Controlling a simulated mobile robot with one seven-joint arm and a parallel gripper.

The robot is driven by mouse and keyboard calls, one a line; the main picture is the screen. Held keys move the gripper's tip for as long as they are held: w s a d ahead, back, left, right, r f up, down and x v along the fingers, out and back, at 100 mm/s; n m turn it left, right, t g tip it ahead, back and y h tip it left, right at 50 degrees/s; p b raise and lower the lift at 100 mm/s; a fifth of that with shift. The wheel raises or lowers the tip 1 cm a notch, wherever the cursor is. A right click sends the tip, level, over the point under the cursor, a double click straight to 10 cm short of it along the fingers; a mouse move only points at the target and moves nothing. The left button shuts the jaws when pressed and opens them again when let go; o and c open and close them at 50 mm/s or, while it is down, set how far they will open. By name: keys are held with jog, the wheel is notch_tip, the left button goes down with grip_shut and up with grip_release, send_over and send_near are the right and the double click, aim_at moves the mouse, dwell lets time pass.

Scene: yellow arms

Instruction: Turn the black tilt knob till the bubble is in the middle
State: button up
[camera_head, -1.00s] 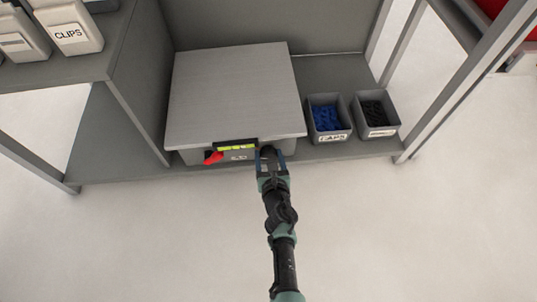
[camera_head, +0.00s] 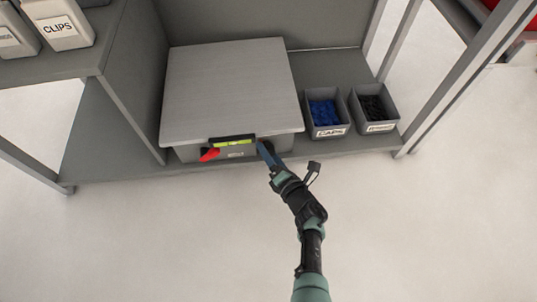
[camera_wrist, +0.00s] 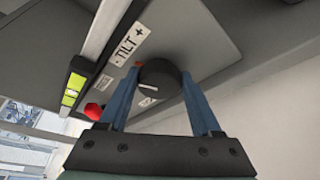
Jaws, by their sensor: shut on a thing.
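The black tilt knob (camera_wrist: 160,82) is on the front of a grey box, beside a "TILT +" label (camera_wrist: 130,42). It has a pale pointer line on its face. My gripper (camera_wrist: 158,92) has its blue fingers on both sides of the knob and is shut on it. In the head view my gripper (camera_head: 268,155) hides most of the knob. The yellow-green bubble level (camera_head: 233,142) sits in a black holder at the plate's front edge. It also shows in the wrist view (camera_wrist: 72,88); the bubble's exact place is too small to tell.
A red lever (camera_head: 209,155) lies left of the knob, below the level. The grey plate (camera_head: 230,85) tops the box. A caps bin (camera_head: 328,132) and a bin of black parts (camera_head: 377,127) stand to the right. The floor in front is clear.

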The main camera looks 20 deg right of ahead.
jog(key=shift+f+m+t+y+b, duration=0.15)
jog(key=shift+m+t+y+b, duration=0.2)
jog(key=shift+m+b, duration=0.5)
jog(key=shift+f+m+t+y+b, duration=0.15)
jog(key=shift+m+t+b, duration=0.3)
jog(key=shift+m+b, duration=0.35)
jog(key=o, duration=1.4)
jog(key=shift+c, duration=0.2)
jog(key=shift+r, duration=0.1)
jog(key=shift+s, duration=0.1)
jog(key=s+d+r+p, duration=0.1)
jog(key=s+p, duration=0.5)
jog(key=s, duration=0.6)
jog(key=shift+s+d, duration=0.2)
jog(key=shift+s, duration=0.15)
